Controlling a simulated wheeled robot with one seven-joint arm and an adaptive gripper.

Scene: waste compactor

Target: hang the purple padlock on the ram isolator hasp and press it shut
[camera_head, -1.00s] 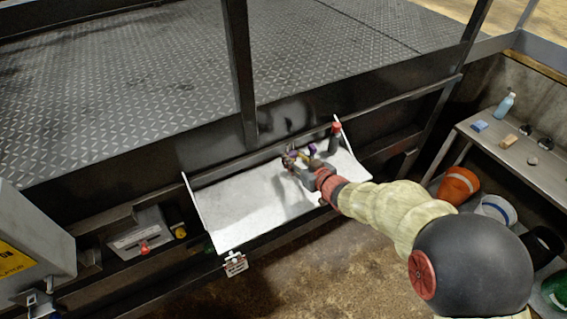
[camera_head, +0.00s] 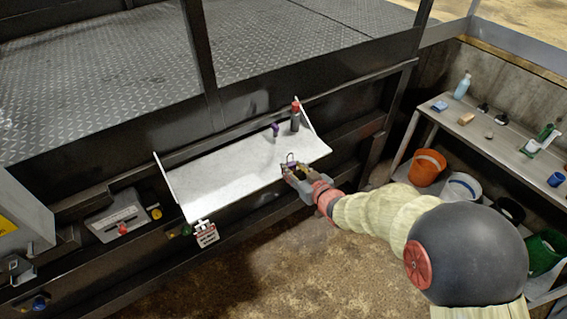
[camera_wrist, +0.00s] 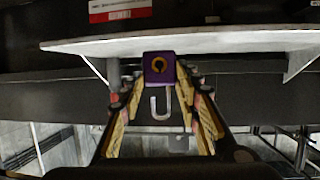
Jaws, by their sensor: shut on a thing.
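In the wrist view the purple padlock (camera_wrist: 158,64) sits between the fingertips of my gripper (camera_wrist: 160,80). Its keyhole face is toward the camera and its silver U-shaped shackle (camera_wrist: 161,104) points down in the picture. In the head view my gripper (camera_head: 297,172) is at the front edge of the white shelf, with a thin shackle loop just showing above it. I cannot tell whether the shackle is latched. A small metal hasp-like fitting with a white tag (camera_head: 206,236) hangs at the shelf's front left corner. I cannot tell whether it is the ram isolator hasp.
The white shelf (camera_head: 225,180) carries a small purple object (camera_head: 275,130) and a dark red-topped cylinder (camera_head: 295,116). Left are a grey box with a red knob (camera_head: 123,229) and a blue knob (camera_head: 39,303). A side bench (camera_head: 500,140) and buckets stand right. Floor in front is open.

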